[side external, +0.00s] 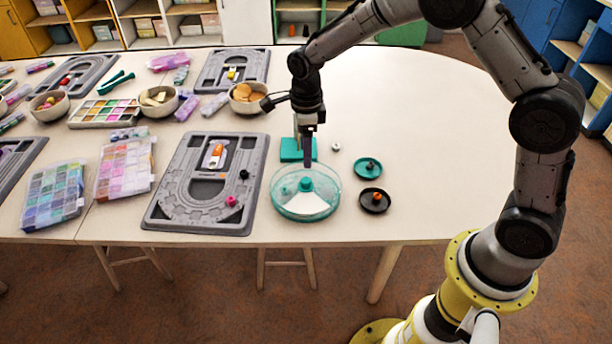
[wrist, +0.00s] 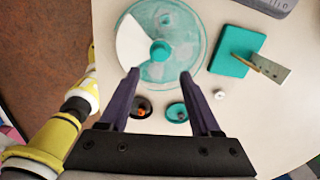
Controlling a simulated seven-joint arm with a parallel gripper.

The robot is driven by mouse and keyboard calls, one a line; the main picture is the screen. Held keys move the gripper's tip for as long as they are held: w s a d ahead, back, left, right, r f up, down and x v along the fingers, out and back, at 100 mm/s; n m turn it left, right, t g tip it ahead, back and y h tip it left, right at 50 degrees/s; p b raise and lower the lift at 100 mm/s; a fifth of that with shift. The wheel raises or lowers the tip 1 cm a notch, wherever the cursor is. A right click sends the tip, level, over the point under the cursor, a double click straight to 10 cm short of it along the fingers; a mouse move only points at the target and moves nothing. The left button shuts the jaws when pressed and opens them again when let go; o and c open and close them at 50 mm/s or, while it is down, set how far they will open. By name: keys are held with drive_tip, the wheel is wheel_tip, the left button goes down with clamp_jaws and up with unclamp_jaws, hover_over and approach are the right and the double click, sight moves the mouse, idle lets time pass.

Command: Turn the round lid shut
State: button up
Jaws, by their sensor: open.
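The round lid (side external: 290,207) is a clear teal disc on a shallow round case at the table's near side. A solid teal knob (side external: 306,184) stands up from it. In the wrist view the lid (wrist: 185,72) has a pale white wedge on its left side; it looks like an uncovered sector. The knob (wrist: 160,53) sits at the wedge's inner point. My gripper (side external: 309,165) points down above the knob. In the wrist view my gripper (wrist: 159,75) is open and empty, its fingertips on either side just below the knob. I cannot tell the exact height gap.
A teal block with an upright plate (wrist: 232,55) stands close behind the case. A small white bead (side external: 335,146), a teal dish (side external: 368,168) and a black dish (side external: 375,201) lie to the right. A grey bead board (side external: 165,213) lies left. The table's right side is clear.

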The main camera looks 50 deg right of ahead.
sight(306, 180)
wheel_tip(306, 180, down, 10)
drive_tip(key=shift+w+d+r, duration=0.1)
drive_tip(key=shift+r, duration=0.1)
clamp_jaws()
idle(0.4)
idle(1.1)
